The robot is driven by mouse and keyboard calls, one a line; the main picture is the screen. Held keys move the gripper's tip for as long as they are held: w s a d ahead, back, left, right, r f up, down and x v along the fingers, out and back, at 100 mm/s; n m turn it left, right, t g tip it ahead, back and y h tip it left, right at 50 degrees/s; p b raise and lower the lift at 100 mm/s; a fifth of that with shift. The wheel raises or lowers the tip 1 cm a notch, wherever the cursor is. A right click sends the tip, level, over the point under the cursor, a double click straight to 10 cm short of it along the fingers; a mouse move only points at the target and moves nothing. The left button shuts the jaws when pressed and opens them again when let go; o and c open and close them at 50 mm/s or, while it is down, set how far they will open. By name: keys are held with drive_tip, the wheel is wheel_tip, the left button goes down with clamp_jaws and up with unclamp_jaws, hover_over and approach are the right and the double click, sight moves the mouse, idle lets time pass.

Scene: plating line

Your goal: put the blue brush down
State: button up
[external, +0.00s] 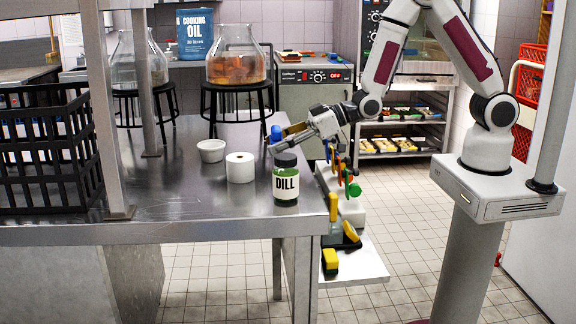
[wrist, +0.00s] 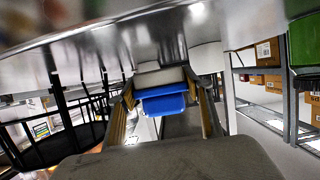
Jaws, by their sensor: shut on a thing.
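My gripper (external: 285,139) is above the right end of the steel table (external: 175,200), behind and above the green dill jar, reaching in from the right. It is shut on the blue brush (wrist: 163,100), which sits between the two fingers in the wrist view. A pale part shows just beyond the blue part. In the external view only a small blue piece (external: 276,132) of the brush shows at the fingertips. The rest is hidden by the gripper. I cannot tell whether the brush touches the table.
The dill jar (external: 286,182) stands at the table's right edge. A white roll (external: 240,168) and a white bowl (external: 211,151) stand to its left. A black crate (external: 45,150) is at the far left. Glass jars on black stands are behind. Bare steel lies in the middle front.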

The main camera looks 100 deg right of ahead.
drive_tip(key=shift+f, duration=1.55)
drive_tip(key=shift+f, duration=0.15)
drive_tip(key=o, duration=1.2)
drive_tip(key=shift+s+r, duration=0.15)
drive_tip(key=shift+r, duration=0.05)
drive_tip(key=shift+v, duration=3.65)
drive_tip(key=shift+r, duration=0.2)
